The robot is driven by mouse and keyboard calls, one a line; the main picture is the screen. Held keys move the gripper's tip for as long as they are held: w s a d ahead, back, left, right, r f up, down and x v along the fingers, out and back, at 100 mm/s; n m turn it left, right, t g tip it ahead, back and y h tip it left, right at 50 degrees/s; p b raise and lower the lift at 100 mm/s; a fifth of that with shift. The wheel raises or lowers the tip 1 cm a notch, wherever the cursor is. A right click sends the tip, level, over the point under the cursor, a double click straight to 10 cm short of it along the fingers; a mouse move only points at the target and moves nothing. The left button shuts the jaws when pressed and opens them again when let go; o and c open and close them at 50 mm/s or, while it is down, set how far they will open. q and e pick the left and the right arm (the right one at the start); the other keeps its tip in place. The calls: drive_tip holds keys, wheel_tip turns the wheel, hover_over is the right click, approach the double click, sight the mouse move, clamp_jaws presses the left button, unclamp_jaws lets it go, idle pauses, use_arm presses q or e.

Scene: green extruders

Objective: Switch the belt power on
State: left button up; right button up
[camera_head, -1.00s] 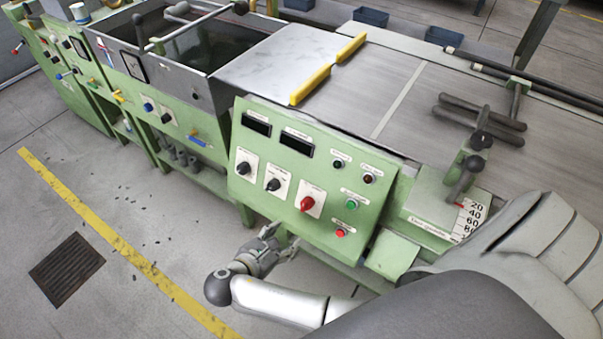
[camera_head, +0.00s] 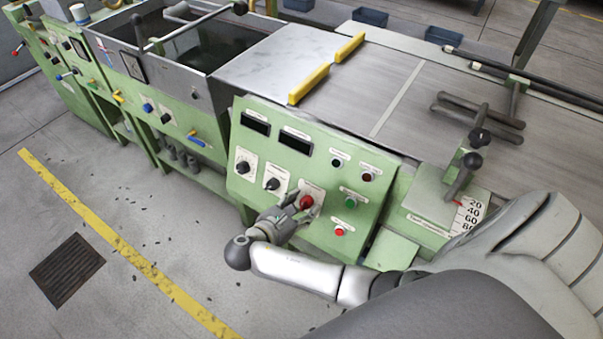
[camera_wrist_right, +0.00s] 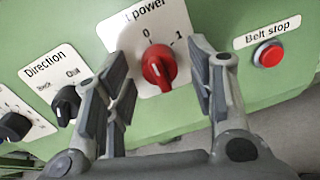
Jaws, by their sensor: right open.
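The belt power switch is a red rotary knob (camera_head: 306,202) on a white plate on the sloped green control panel (camera_head: 262,207). In the right wrist view, the red knob (camera_wrist_right: 157,70) sits below the marks 0 and 1, its tip tilted slightly left toward the 0. My right gripper (camera_head: 297,203) is at the panel in front of the knob. In the right wrist view its open fingers (camera_wrist_right: 160,82) stand on either side of the knob, with a gap on each side. My left gripper is not in view.
A black direction knob (camera_wrist_right: 66,103) is close to the left finger, and the red belt stop button (camera_wrist_right: 268,55) is to the right. A green button (camera_head: 350,200) is also on the panel.

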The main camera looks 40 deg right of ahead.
use_arm(q)
drive_tip(key=shift+s, duration=0.35)
use_arm(e)
drive_tip(key=shift+d, duration=0.2)
drive_tip(key=c, duration=1)
